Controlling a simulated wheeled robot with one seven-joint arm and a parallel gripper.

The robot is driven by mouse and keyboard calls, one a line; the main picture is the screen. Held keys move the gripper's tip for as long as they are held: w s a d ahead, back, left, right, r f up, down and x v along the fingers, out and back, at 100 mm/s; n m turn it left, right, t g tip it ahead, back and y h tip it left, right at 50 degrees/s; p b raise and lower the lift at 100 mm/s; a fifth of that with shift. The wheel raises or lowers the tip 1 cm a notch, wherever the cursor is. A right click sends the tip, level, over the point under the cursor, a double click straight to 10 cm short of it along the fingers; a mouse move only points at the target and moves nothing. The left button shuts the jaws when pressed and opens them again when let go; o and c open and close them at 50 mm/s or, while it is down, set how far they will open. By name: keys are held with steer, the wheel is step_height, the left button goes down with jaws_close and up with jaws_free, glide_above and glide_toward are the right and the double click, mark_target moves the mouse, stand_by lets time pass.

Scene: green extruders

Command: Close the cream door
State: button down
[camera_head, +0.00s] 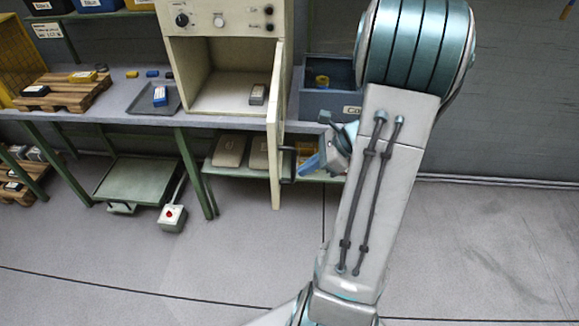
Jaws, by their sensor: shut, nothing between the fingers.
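The cream door (276,130) stands open on the right side of the cream cabinet (222,60). It is seen almost edge-on, sticking out toward me and reaching down past the bench edge. A dark handle (288,165) shows on its right face. My gripper (313,164) is just right of the door, at about handle height, partly hidden behind my arm. It is shut with nothing in it. I cannot tell whether it touches the handle or the door. Inside the cabinet, a small grey box (258,94) sits on the floor near the opening.
The bench (110,105) carries a wooden pallet (62,94) and a grey tray (150,101) left of the cabinet. A blue-grey bin (325,103) stands right of the door. Sacks (230,150) lie on the shelf below. The floor (120,255) in front is mostly clear.

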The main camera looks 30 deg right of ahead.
steer(key=shift+w+a+f+p, duration=0.15)
steer(key=shift+w+a, duration=0.25)
steer(key=shift+a, duration=0.25)
steer(key=shift+w+a+f+p, duration=0.15)
steer(key=shift+w+a, duration=0.2)
steer(key=shift+a, duration=0.35)
steer(key=shift+w+a+p, duration=0.15)
steer(key=shift+w+a, duration=0.25)
steer(key=shift+a, duration=0.25)
